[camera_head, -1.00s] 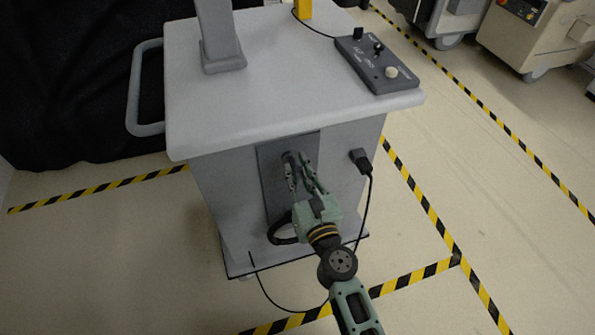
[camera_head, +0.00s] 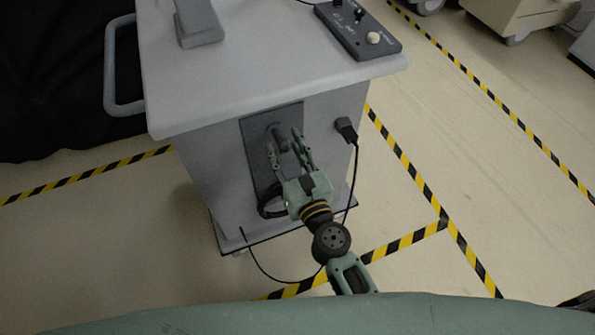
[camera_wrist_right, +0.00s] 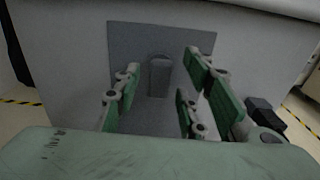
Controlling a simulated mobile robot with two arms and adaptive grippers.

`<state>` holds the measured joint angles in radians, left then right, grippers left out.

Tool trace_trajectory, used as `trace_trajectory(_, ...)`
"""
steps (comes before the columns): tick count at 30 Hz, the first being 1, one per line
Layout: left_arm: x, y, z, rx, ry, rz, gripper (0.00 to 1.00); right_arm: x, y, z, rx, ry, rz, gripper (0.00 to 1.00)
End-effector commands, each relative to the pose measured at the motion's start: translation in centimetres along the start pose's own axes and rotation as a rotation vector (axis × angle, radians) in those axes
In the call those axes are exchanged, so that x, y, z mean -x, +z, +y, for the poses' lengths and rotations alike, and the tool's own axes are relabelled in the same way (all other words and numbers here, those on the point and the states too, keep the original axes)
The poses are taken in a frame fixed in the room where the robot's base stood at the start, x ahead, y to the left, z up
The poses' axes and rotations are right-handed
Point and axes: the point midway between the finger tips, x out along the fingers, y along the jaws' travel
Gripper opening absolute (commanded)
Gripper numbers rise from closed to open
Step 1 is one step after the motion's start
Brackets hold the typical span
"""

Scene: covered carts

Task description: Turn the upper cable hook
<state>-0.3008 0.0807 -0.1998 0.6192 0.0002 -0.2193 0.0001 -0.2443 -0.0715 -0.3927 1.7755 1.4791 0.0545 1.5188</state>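The upper cable hook (camera_head: 279,137) is a dark grey peg on a darker grey panel (camera_head: 258,125) on the cart's front. In the right wrist view the hook (camera_wrist_right: 160,76) looks like an upright rounded bar, in the gap between the fingers and beyond them. My right gripper (camera_head: 285,140) is open in front of the hook; its fingers (camera_wrist_right: 160,85) are spread with nothing between them. I cannot tell whether any finger touches the hook. My left gripper is not in view.
The grey cart (camera_head: 260,75) has a side handle (camera_head: 112,65) and a control box (camera_head: 360,30) on top. A black plug (camera_head: 346,130) with a hanging cable is right of the panel. Yellow-black tape (camera_head: 405,165) marks open floor.

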Motion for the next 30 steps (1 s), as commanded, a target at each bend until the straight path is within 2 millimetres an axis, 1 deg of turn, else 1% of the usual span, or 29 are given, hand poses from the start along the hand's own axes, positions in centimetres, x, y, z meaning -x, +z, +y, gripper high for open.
trace_trajectory(9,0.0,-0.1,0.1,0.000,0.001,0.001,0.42,6.8,-0.2,0.1,0.002,0.005,0.005,0.38)
trace_trajectory(12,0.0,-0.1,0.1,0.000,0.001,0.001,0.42,8.4,-0.1,0.1,0.000,0.004,0.004,0.38)
trace_trajectory(15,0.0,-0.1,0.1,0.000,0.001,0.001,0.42,9.5,-0.1,0.0,-0.001,0.002,0.003,0.38)
trace_trajectory(20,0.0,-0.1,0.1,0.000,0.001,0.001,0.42,10.3,-0.1,0.1,-0.003,0.002,0.001,0.38)
trace_trajectory(30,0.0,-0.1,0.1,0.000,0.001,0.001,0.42,10.3,0.0,0.1,-0.003,0.001,0.001,0.38)
